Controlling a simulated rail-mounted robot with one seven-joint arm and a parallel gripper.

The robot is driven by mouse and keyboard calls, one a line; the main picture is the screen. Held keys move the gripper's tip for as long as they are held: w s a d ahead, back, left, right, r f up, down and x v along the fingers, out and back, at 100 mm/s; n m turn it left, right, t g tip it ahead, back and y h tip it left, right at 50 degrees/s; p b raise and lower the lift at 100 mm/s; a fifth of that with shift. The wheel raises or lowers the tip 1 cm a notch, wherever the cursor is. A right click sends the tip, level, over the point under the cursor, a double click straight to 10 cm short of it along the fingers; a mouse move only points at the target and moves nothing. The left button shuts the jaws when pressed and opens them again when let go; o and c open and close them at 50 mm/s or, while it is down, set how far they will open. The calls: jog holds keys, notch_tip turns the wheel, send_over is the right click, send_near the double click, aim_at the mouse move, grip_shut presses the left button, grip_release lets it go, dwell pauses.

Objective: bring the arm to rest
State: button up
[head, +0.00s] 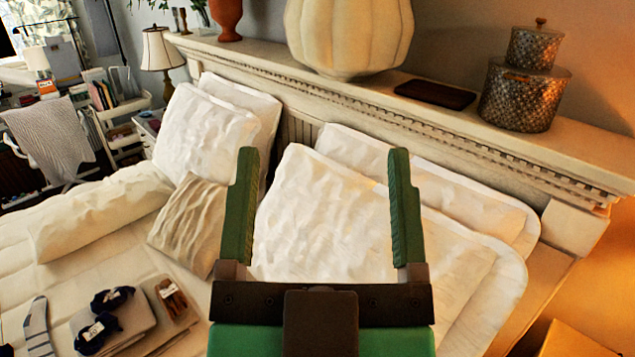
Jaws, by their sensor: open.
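My gripper (322,205) is in the lower middle of the head view, its two green fingers pointing up and spread wide apart. It is open, with nothing between the fingertips. Behind it are the white pillows (310,215) leaning on the headboard. The gripper hides part of these pillows and of the bed.
A headboard ledge (440,125) holds a large cream vase (348,35), a dark tray (434,94) and patterned round boxes (522,95). On the bed at lower left lie a striped sock (38,325), dark bundled socks (95,335) and a small box (172,300).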

jog(key=shift+s+d+r, duration=0.1)
jog(key=shift+s+r, duration=0.05)
jog(key=shift+s, duration=0.05)
notch_tip(320, 180, up, 18)
jog(key=p, duration=1.8)
jog(key=shift+r, duration=0.1)
